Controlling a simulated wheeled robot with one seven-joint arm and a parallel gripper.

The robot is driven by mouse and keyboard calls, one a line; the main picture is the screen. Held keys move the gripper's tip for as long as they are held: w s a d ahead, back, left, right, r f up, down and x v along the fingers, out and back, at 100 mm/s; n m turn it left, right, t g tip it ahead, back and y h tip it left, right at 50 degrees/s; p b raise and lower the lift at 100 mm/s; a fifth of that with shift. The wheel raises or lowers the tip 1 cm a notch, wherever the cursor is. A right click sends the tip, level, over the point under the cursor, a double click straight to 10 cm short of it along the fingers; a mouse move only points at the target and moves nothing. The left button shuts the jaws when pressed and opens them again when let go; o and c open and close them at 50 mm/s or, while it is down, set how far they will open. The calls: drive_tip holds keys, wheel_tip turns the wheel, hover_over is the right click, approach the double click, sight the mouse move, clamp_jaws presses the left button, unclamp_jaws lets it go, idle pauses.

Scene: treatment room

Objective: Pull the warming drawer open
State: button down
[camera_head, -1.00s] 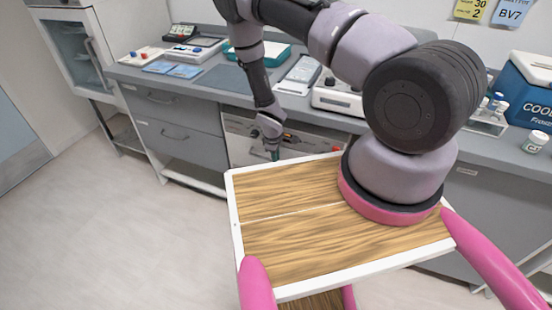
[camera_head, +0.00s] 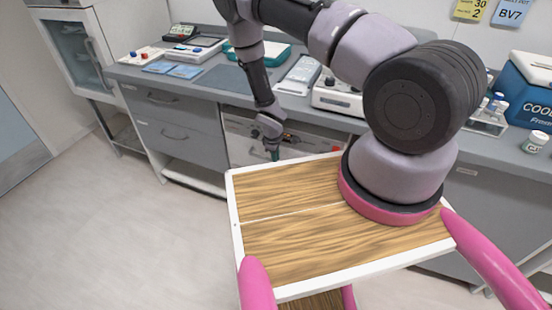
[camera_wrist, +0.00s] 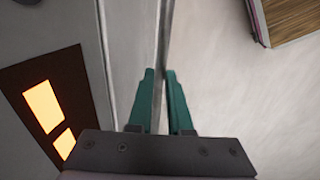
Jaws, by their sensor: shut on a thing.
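The warming drawer (camera_head: 243,150) is a pale-fronted unit under the counter, with a control strip (camera_head: 236,124) along its top. My gripper (camera_head: 273,154) is in front of it. In the wrist view, my gripper's green fingers (camera_wrist: 160,76) are closed on the drawer's thin grey handle bar (camera_wrist: 163,38), one finger on each side. A dark panel with orange lit displays (camera_wrist: 44,108) shows at the left there. My arm and wooden top hide much of the drawer in the head view. I cannot tell whether it stands a little open.
Grey drawers (camera_head: 178,135) stand left of the warming drawer. The counter (camera_head: 228,80) above holds trays and devices. A blue cooler box (camera_head: 525,90) and a small bottle (camera_head: 536,142) stand at the right. The pale floor (camera_head: 110,225) at the left is clear.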

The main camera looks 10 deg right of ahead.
idle(0.3)
drive_tip(key=s+a, duration=0.7)
drive_tip(key=s, duration=0.3)
drive_tip(key=s+a, duration=0.8)
drive_tip(key=s, duration=0.3)
drive_tip(key=shift+s+a, duration=0.2)
drive_tip(key=shift+a, duration=0.1)
drive_tip(key=c, duration=0.8)
unclamp_jaws()
drive_tip(key=shift+c, duration=0.2)
drive_tip(key=shift+r, duration=0.1)
wheel_tip(320, 180, up, 10)
drive_tip(key=s+a, duration=0.1)
drive_tip(key=shift+s+r, duration=0.2)
drive_tip(key=shift+s, duration=0.2)
drive_tip(key=shift+a, duration=0.15)
